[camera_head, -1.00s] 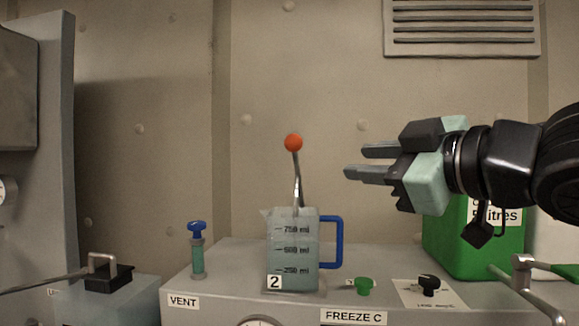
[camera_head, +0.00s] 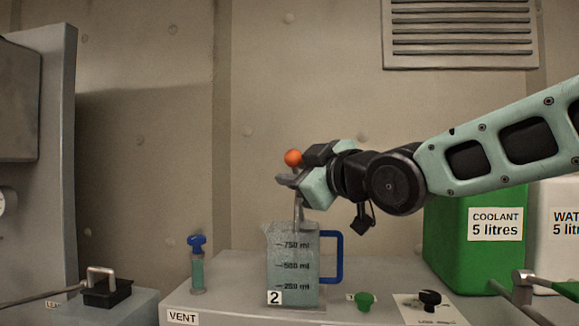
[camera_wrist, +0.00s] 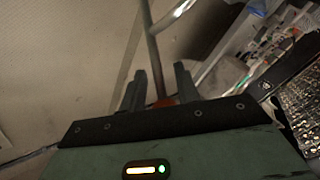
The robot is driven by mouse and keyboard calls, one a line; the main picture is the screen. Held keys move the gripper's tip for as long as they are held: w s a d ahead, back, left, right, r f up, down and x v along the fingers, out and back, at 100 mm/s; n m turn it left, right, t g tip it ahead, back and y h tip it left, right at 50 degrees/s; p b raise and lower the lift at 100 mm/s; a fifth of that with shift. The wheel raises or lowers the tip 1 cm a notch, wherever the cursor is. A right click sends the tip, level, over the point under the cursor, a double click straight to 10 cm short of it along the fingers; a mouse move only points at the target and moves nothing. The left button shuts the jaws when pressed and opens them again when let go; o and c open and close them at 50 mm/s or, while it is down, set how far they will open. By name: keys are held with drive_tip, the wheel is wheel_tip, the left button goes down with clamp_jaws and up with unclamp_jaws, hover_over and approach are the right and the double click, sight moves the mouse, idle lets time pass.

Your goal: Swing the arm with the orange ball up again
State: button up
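The orange ball (camera_head: 293,158) tops a thin grey metal arm (camera_head: 299,208) that stands nearly upright behind or in a clear jug marked 2 (camera_head: 292,262); I cannot tell which. My gripper (camera_head: 288,180) is at the ball, just below and right of it in the head view. In the wrist view, the ball (camera_wrist: 167,102) shows low between my two fingers (camera_wrist: 162,85), partly hidden by the gripper body. The arm runs between the fingers, with gaps visible on both sides. The gripper looks open around it.
The jug has a blue handle (camera_head: 338,257) on its right. A blue-topped vent valve (camera_head: 197,265) stands left; green (camera_head: 364,300) and black (camera_head: 429,299) knobs stand right. A green coolant container (camera_head: 475,262) is under my arm.

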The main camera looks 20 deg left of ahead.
drive_tip(key=shift+x, duration=1.05)
clamp_jaws()
drive_tip(key=shift+r+p, duration=0.1)
drive_tip(key=shift+p, duration=0.2)
